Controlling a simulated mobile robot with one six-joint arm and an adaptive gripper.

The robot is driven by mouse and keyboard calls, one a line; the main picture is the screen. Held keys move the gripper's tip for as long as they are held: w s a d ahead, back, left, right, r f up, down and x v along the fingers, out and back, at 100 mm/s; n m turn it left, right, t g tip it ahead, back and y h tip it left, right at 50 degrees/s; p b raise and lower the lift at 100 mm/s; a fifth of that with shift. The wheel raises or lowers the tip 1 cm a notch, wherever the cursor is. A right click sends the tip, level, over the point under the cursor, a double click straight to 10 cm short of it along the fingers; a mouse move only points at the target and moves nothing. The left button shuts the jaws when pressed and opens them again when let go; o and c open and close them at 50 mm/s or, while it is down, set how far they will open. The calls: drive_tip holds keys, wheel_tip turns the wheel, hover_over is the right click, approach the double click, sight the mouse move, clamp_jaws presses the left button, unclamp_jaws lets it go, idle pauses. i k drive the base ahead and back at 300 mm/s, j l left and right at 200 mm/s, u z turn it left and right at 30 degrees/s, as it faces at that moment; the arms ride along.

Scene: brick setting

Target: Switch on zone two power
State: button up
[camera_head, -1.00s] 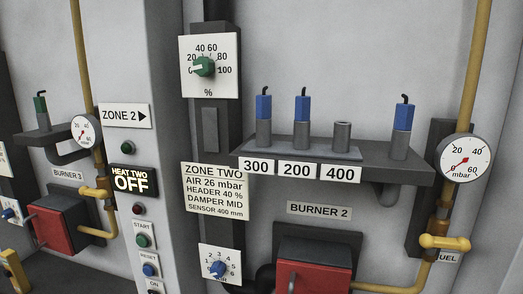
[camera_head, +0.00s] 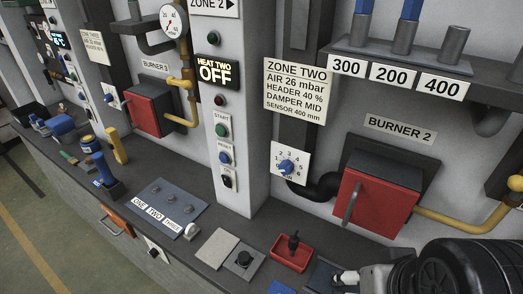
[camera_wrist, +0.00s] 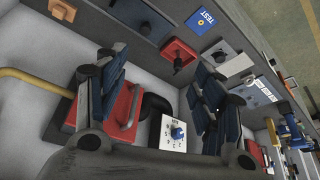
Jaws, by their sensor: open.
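The zone two column in the head view carries a display (camera_head: 216,70) reading "HEAT TWO OFF". Below it are a dark red lamp (camera_head: 219,99), a green START button (camera_head: 222,130), a blue RESET button (camera_head: 224,157) and a small black switch (camera_head: 227,181). The switch's own label is too small to read. My gripper (camera_wrist: 153,88) is open and empty in the wrist view, its dark padded fingers spread, with a blue dial plate (camera_wrist: 174,134) visible beyond them. My arm enters the head view at the lower right, apart from the column; its fingertips are not clear there.
The red burner 2 door (camera_head: 378,204) with a handle stands right of the blue dial (camera_head: 289,166). The bench holds a red tray (camera_head: 292,252), a grey plate (camera_head: 214,248) and a ONE-TWO-THREE panel (camera_head: 158,208). A yellow pipe (camera_head: 450,220) runs at the right.

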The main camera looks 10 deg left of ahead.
sight(227, 180)
drive_tip(key=i+j+u, duration=0.1)
drive_tip(key=j, duration=0.3)
drive_tip(key=i+j+u, duration=0.15)
drive_tip(key=j, duration=0.25)
drive_tip(key=i+j+u, duration=0.1)
drive_tip(key=j, duration=0.3)
drive_tip(key=i, duration=0.05)
